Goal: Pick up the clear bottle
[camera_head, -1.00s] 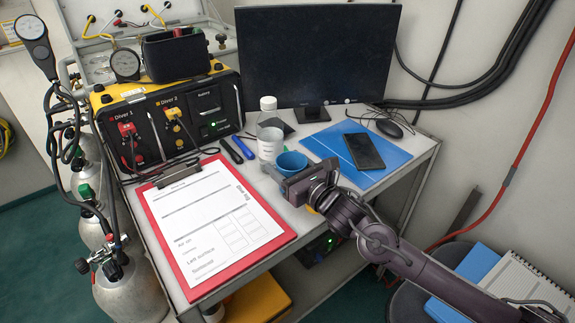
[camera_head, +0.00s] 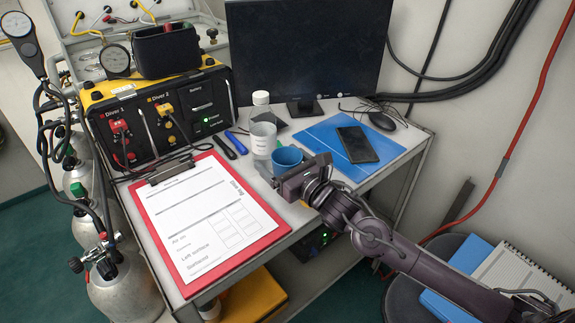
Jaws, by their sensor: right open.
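The clear bottle (camera_head: 262,136) with a white cap stands upright on the table, in front of the monitor. A blue cup (camera_head: 286,160) stands just in front and to the right of it. My right gripper (camera_head: 280,180) is over the table, close in front of the cup, with its arm coming in from the lower right. It is open and does not hold the bottle. The fingertips are partly hidden, and I cannot tell whether they touch the cup. My left gripper is not in view.
A red clipboard (camera_head: 159,226) lies left of my gripper. Two markers (camera_head: 236,143) lie left of the bottle. A blue folder (camera_head: 325,132) with a black phone (camera_head: 357,144) lies to the right. The diver panel (camera_head: 160,118) and monitor (camera_head: 300,50) stand behind.

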